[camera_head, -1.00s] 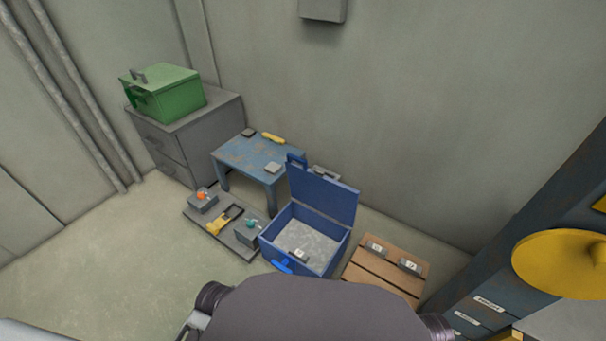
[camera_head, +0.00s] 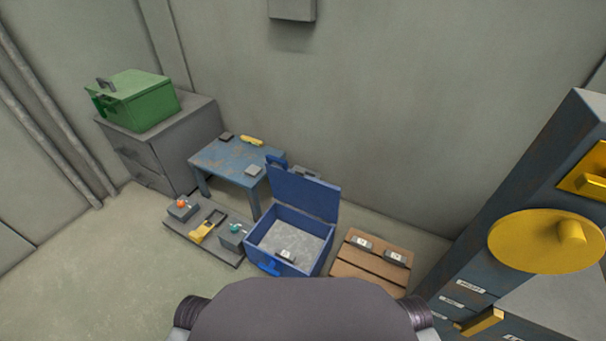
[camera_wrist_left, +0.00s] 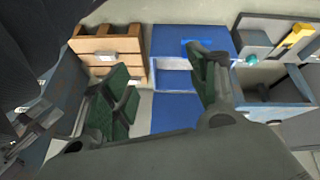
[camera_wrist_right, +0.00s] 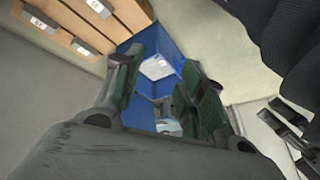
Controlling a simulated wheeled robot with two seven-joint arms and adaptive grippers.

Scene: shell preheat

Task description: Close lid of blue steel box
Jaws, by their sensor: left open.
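The blue steel box (camera_head: 317,263) stands on the floor in the head view. Its lid (camera_head: 304,194) stands raised at the back edge, so the grey inside shows. A small labelled grey block (camera_head: 286,256) lies inside. In the left wrist view the blue box (camera_wrist_left: 171,38) shows beyond and between the fingers of my left gripper (camera_wrist_left: 160,85), which is open and empty. In the right wrist view part of the blue box (camera_wrist_right: 137,119) shows between the spread fingers of my right gripper (camera_wrist_right: 158,88), which is empty. Neither gripper shows in the head view.
A wooden crate (camera_head: 368,272) with labelled blocks stands right of the box. A grey pallet (camera_head: 217,249) with small items lies left, and a worn blue table (camera_head: 225,160) stands behind left. A green box (camera_head: 140,98) sits on a grey cabinet. A tall cabinet is at right.

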